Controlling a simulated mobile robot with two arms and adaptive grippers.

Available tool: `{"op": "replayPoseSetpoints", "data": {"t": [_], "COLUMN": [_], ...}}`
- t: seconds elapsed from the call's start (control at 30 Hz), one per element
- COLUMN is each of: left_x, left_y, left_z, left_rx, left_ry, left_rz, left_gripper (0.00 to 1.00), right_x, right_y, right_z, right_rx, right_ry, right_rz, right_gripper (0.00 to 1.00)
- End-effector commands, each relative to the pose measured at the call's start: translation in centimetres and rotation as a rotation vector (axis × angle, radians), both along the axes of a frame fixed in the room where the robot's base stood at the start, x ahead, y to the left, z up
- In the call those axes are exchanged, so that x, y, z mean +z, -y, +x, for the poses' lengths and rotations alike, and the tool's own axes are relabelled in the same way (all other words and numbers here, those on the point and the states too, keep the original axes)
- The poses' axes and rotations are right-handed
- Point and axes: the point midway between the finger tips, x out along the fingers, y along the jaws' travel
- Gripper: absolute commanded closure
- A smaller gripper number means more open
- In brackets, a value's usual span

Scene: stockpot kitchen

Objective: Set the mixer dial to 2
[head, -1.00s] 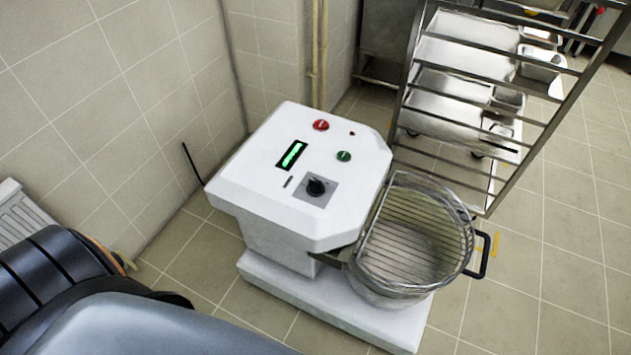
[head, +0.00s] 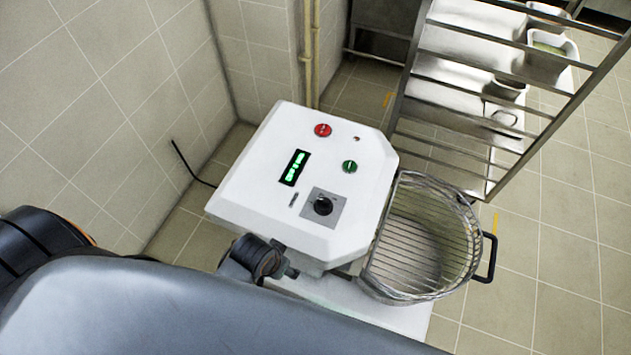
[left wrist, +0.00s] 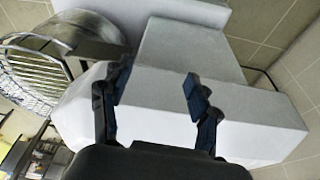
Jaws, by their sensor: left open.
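The white mixer (head: 262,205) stands on the floor in the middle of the head view. Its black dial (head: 323,206) sits on a grey square plate at the near right of the top panel; its pointer setting is too small to read. My left gripper (head: 275,262) is at the mixer's near edge, below and left of the dial in the picture, partly hidden by my arm. In the left wrist view my left gripper (left wrist: 156,82) is open and empty, its fingers spread before the mixer's white body (left wrist: 165,105). The dial does not show there. My right gripper is not in view.
The panel has a red button (head: 322,130), a green button (head: 349,167) and a lit green display (head: 294,168). A wire-guarded bowl (head: 420,245) with a black handle is on the right. A metal rack (head: 470,130) stands behind; a tiled wall (head: 100,110) is at left.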

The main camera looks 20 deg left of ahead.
Motion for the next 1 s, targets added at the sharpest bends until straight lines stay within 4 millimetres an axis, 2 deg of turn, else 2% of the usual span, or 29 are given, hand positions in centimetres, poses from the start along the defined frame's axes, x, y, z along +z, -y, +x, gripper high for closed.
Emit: {"op": "replayPoseSetpoints", "data": {"t": [0.03,0.07,0.27,0.5,0.6,0.73,0.9,1.0], "left_x": [2.2,3.5,6.6,11.5,13.6,16.4,19.5,20.7], "left_y": [0.4,1.0,4.7,8.9,10.0,9.8,8.1,7.2], "left_z": [0.7,1.5,5.0,9.3,11.3,13.6,15.7,16.3], "left_rx": [0.001,0.004,0.028,0.05,0.078,0.142,0.25,0.299], "left_ry": [0.013,0.019,-0.005,-0.071,-0.125,-0.19,-0.235,-0.247], "left_rz": [-0.011,-0.027,-0.116,-0.179,-0.164,-0.097,0.013,0.058], "left_gripper": [0.39,0.39,0.39,0.39,0.39,0.39,0.39,0.39], "right_x": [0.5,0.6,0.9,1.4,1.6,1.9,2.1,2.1], "right_y": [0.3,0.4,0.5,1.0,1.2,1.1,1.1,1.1], "right_z": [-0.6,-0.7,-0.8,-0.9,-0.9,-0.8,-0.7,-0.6], "right_rx": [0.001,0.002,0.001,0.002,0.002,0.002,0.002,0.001], "right_ry": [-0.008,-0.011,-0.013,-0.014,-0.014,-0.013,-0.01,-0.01], "right_rz": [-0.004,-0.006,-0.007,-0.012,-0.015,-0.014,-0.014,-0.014], "right_gripper": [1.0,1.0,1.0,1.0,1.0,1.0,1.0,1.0]}}
